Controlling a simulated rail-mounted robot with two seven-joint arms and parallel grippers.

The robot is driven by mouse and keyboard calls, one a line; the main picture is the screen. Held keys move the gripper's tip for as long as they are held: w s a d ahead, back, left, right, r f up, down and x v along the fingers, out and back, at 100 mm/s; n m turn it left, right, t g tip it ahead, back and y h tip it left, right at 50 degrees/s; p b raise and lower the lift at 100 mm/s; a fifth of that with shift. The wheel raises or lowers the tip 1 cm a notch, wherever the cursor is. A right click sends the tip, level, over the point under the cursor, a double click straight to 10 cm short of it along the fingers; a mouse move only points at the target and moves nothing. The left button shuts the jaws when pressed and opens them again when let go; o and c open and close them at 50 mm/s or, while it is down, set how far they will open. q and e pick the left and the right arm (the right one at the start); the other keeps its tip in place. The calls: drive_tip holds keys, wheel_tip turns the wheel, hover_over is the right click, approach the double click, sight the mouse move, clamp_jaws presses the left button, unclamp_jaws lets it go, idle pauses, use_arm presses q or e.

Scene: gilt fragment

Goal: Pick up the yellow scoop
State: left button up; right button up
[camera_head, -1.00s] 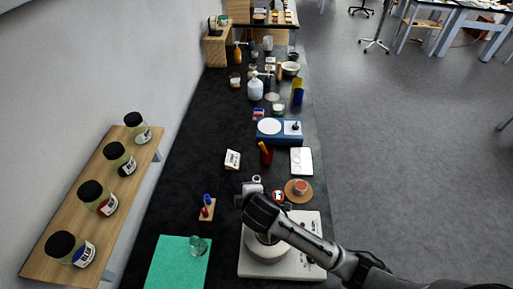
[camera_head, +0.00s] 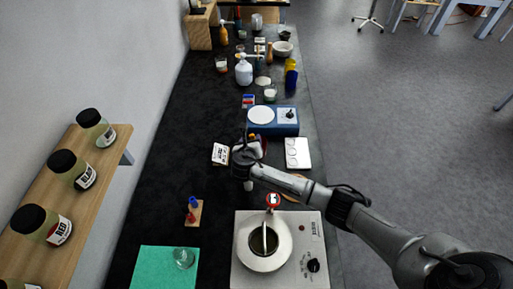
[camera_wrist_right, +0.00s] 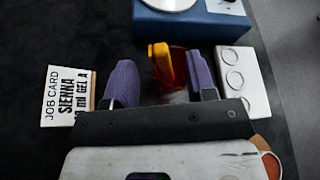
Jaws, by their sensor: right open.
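The yellow scoop (camera_wrist_right: 162,65) stands upright, its handle showing in the right wrist view in front of a dark red cup (camera_wrist_right: 180,62); its lower end is hidden. My right gripper (camera_wrist_right: 163,82) is open, with one purple finger on each side of the scoop and a gap on both sides. In the head view the right gripper (camera_head: 250,146) covers most of the cup, and only a bit of yellow (camera_head: 252,136) shows above it. My left gripper is not in view.
A job card (camera_wrist_right: 67,96) stands left of the gripper, and a white tray with round wells (camera_wrist_right: 241,80) lies right. A blue device (camera_head: 274,121) stands behind. Nearer are a hotplate (camera_head: 308,242) with a bowl, and a green mat (camera_head: 160,270).

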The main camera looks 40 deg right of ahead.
sight(252, 138)
drive_tip(key=shift+b+x, duration=0.55)
drive_tip(key=shift+x, duration=2.15)
drive_tip(key=shift+c, duration=0.3)
clamp_jaws()
